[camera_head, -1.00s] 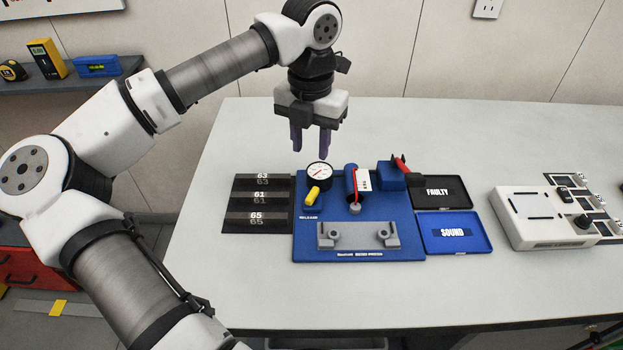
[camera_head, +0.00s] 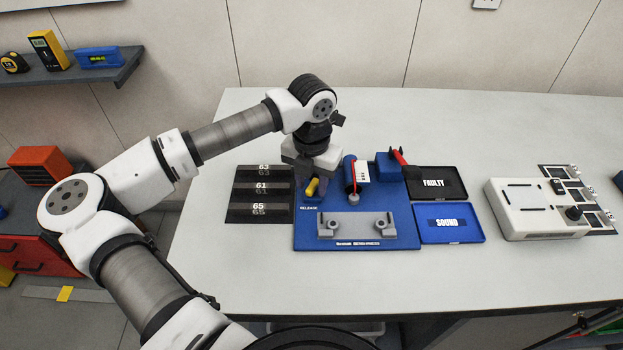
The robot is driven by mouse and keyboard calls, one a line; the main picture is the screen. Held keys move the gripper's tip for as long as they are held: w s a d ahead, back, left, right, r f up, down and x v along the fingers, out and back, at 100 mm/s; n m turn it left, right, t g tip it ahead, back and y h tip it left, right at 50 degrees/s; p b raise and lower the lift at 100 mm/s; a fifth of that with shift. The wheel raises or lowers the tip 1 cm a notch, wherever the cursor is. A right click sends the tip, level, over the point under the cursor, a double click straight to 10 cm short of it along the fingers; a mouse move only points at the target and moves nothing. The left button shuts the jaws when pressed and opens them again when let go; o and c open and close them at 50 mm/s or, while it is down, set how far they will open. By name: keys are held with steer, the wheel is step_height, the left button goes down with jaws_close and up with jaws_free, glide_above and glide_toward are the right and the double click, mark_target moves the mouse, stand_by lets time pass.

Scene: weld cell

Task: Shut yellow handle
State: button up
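The yellow handle (camera_head: 313,187) is a short stub on the blue bench press board (camera_head: 304,233), near its back left, beside the word RELEASE. My gripper (camera_head: 314,182) is low over that corner, right behind and around the handle's far end. Its fingers are mostly hidden by the handle and the gripper body, so I cannot tell whether they touch the handle or how far apart they are. The round gauge behind the handle is hidden by my gripper.
A blue cylinder (camera_head: 349,174) with a red hose stands just right of my gripper, with a red lever (camera_head: 399,157) beyond it. Right are the FAULTY tray (camera_head: 456,195) and SOUND tray (camera_head: 470,236). A black numbered rack (camera_head: 245,203) lies left. A grey fixture (camera_head: 355,227) sits in front.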

jaws_close()
steer(key=shift+f+b, duration=0.1)
steer(key=shift+b, duration=0.3)
steer(key=m+b, duration=0.1)
steer(key=b, duration=0.1)
steer(key=shift+f+m+b, duration=0.2)
steer(key=shift+m+b, duration=0.2)
steer(key=m+b, duration=0.3)
steer(key=b, duration=0.1)
steer(key=shift+w+a+m, duration=0.1)
steer(key=shift+m, duration=0.2)
steer(key=m+b, duration=0.3)
steer(key=shift+w+r, duration=0.1)
steer(key=shift+r, duration=0.05)
steer(key=shift+r+m+b, duration=0.15)
steer(key=shift+m+b, duration=1.05)
steer(key=shift+m, duration=1)
